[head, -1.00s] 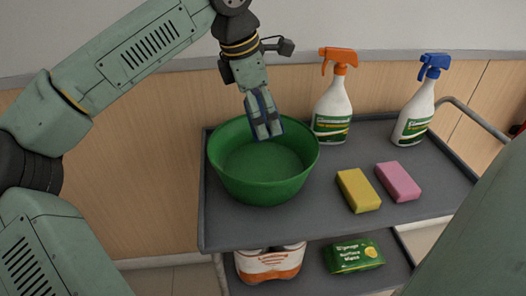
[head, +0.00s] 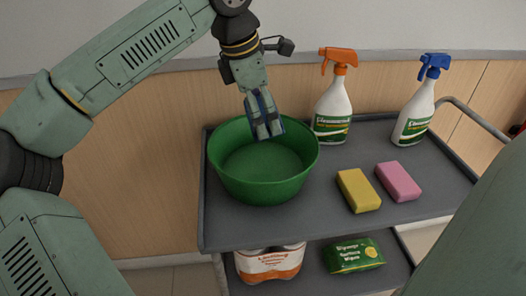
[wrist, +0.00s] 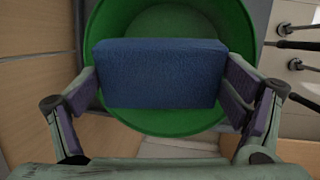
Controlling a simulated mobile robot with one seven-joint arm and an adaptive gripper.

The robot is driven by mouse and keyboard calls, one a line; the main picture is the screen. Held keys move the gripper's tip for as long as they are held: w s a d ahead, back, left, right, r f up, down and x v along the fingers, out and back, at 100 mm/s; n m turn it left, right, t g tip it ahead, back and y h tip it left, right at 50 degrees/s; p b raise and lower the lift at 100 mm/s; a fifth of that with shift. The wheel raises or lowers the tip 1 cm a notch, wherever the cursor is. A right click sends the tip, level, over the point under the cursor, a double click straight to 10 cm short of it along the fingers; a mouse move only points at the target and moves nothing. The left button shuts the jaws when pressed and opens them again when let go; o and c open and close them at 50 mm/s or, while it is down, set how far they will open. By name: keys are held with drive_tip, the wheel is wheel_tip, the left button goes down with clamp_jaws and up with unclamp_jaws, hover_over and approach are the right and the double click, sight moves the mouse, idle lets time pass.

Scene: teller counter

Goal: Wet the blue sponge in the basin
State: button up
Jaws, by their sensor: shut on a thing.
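The blue sponge (wrist: 160,73) is held between the two fingers of my gripper (wrist: 162,88), as the wrist view shows. The green basin (head: 232,187) stands on the cart's top shelf. In the head view my gripper (head: 266,132) points down over the back right part of the basin, with its fingertips at about rim height. The sponge is mostly hidden by the fingers in the head view; a little blue shows between them. The wrist view shows the green basin (wrist: 160,18) behind the sponge. I cannot tell whether there is water in the basin.
A yellow sponge (head: 358,190) and a pink sponge (head: 398,181) lie right of the basin on the grey cart (head: 300,222). An orange-topped spray bottle (head: 332,110) stands close behind the basin, and a blue-topped one (head: 414,112) farther right. Packages sit on the lower shelf.

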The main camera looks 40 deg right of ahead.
sight(262, 111)
drive_tip(key=shift+r, duration=0.1)
wheel_tip(262, 111, up, 4)
drive_tip(key=p, duration=0.3)
idle(0.4)
idle(0.7)
